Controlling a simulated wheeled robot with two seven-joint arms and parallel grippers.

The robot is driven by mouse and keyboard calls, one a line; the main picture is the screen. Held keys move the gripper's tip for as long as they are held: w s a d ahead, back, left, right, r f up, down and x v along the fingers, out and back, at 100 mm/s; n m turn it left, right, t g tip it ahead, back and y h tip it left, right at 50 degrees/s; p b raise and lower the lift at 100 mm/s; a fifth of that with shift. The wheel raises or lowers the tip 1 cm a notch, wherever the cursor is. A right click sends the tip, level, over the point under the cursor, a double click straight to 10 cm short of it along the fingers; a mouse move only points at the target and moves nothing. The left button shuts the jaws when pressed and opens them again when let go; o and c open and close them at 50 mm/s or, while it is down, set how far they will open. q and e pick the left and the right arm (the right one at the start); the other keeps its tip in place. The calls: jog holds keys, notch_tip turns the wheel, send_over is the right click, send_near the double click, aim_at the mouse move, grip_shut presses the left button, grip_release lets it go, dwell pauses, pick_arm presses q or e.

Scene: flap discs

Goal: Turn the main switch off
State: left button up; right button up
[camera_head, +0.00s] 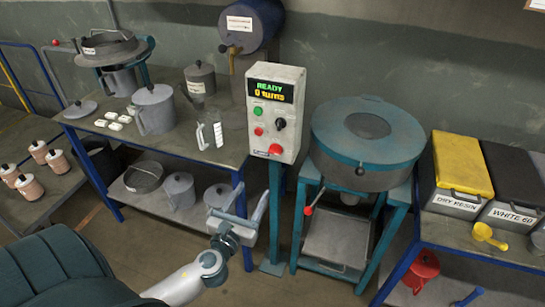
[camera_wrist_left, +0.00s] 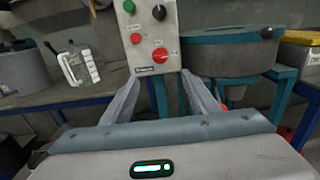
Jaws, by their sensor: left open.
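The grey control box (camera_head: 274,112) stands on a teal post, with a lit display (camera_head: 271,91) reading READY and 0 turns. It carries a green button (camera_head: 257,111), a smaller red button (camera_head: 258,132), a black knob (camera_head: 280,123) and a larger red switch (camera_head: 275,149) low on its face. The red switch also shows in the left wrist view (camera_wrist_left: 160,55); no label names it as the main switch. My left gripper (camera_head: 244,203) is open and empty, below the box and apart from it. In the left wrist view its fingers (camera_wrist_left: 160,79) flank the box's lower edge. My right gripper is out of view.
A teal round machine (camera_head: 405,150) with a red-tipped lever (camera_head: 308,211) stands right of the box. Left is a workbench (camera_head: 178,146) with a jug (camera_head: 153,110) and cans. Bins labelled DRY RESIN (camera_head: 453,205) and WHITE 60 (camera_head: 513,216) stand far right.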

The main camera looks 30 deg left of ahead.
aim_at(274, 153)
pick_arm(q)
jog(key=p+x, duration=0.2)
jog(key=x, duration=1.3)
jog(key=shift+w+r+p, duration=0.1)
jog(key=shift+w+p, duration=0.15)
jog(key=shift+p, duration=0.15)
jog(key=shift+x, duration=0.85)
jog(key=shift+c, duration=0.3)
jog(key=c, duration=1)
